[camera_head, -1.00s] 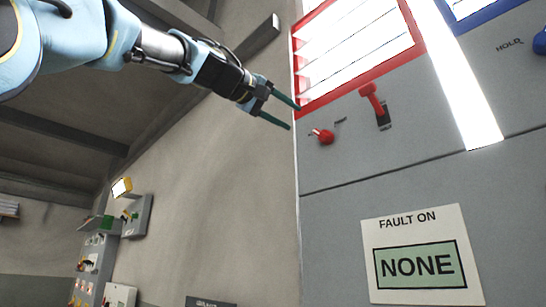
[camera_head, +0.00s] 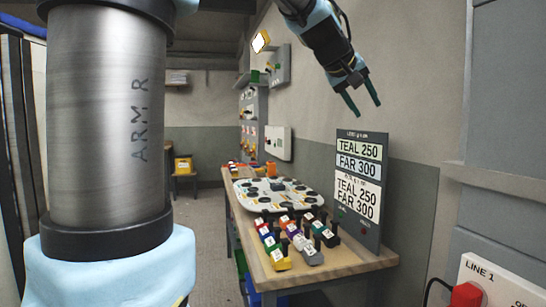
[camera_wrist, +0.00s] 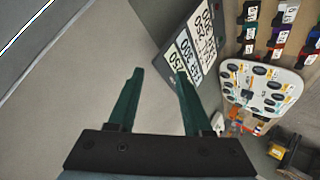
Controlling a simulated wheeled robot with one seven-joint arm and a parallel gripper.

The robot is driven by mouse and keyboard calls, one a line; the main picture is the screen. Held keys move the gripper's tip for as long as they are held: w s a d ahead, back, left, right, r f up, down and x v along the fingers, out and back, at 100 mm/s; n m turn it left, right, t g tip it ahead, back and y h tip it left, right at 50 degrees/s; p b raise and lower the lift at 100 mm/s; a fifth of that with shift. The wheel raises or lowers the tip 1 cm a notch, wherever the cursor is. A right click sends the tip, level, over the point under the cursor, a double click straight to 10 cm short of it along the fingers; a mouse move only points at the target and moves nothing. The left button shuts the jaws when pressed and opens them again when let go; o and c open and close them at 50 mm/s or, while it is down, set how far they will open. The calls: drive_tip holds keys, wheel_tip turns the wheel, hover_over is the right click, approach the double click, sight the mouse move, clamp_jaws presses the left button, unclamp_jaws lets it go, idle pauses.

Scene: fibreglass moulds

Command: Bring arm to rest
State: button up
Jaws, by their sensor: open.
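My gripper (camera_head: 358,98) has two dark green fingers spread apart with nothing between them. In the head view it hangs at the upper right, pointing down, above and in front of the sign board (camera_head: 361,190) that reads TEAL 250 and FAR 300. In the wrist view my open gripper (camera_wrist: 160,95) is clear of everything, with bare wall behind the fingers. The sign board (camera_wrist: 193,45) appears tilted just beyond the right finger. My arm's large metal link fills the left of the head view.
A wooden table (camera_head: 345,262) below carries a white board with dark round parts (camera_head: 275,194) and several coloured labelled blocks (camera_head: 292,238). A grey cabinet (camera_head: 505,110) and a LINE 1 box with a red knob (camera_head: 495,287) stand at right. Floor is open left of the table.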

drive_tip(key=a+f+g+y, duration=0.1)
drive_tip(key=a+f+y, duration=0.1)
drive_tip(key=a+f, duration=0.7)
drive_tip(key=a+f+g+y, duration=0.15)
drive_tip(key=a+f, duration=0.35)
drive_tip(key=f, duration=0.7)
drive_tip(key=s+a+f+g+y, duration=0.3)
drive_tip(key=s+a+f+y, duration=0.1)
drive_tip(key=s+a+f, duration=1)
wheel_tip(320, 180, down, 4)
drive_tip(key=shift+s+a+r+n, duration=0.15)
drive_tip(key=shift+s+r+n, duration=0.1)
drive_tip(key=shift+s+n, duration=0.1)
